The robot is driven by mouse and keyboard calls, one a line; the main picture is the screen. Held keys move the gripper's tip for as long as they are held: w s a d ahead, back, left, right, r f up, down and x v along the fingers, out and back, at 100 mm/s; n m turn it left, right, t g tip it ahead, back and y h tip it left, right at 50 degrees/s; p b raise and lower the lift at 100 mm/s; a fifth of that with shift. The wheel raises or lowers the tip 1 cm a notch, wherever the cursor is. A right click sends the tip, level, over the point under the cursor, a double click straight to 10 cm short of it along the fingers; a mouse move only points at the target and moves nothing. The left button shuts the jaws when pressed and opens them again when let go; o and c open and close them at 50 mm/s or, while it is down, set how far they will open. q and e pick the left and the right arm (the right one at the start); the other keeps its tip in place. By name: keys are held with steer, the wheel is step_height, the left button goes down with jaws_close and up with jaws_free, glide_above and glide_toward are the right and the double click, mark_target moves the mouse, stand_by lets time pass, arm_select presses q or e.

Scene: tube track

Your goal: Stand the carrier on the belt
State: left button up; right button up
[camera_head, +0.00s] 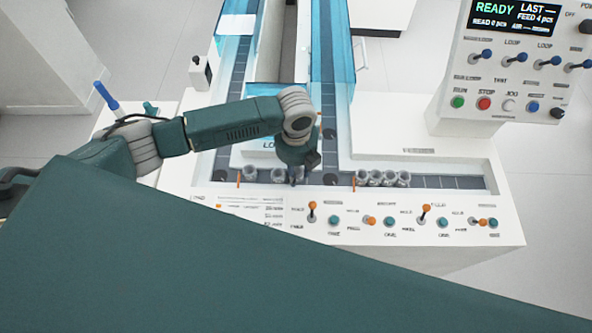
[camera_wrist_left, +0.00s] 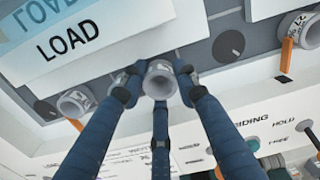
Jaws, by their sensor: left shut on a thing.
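My left gripper (camera_head: 298,180) points down over the front stretch of the belt (camera_head: 450,182), just in front of the LOAD label. In the left wrist view its fingers (camera_wrist_left: 158,88) are closed around a pale grey, ring-mouthed carrier (camera_wrist_left: 159,82), its open end facing the camera. The arm hides most of this carrier in the head view, and I cannot tell whether its base touches the belt. My right gripper is not in view.
Several carriers (camera_head: 375,178) stand in a row on the belt to the right, behind an orange stop (camera_head: 354,183). The front panel has orange levers (camera_head: 312,212) and teal knobs (camera_head: 333,221). Blue clear covers (camera_head: 335,50) flank the rear belts. The belt's right end is clear.

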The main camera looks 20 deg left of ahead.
arm_select(q)
steer(key=shift+s+f, duration=0.4)
steer(key=shift+f, duration=0.2)
steer(key=o, duration=0.8)
steer(key=shift+o, duration=0.7)
steer(key=shift+w+d, duration=0.1)
steer(key=shift+f, duration=0.1)
step_height(320, 180, up, 13)
steer(key=shift+w, duration=0.35)
steer(key=shift+f, duration=0.15)
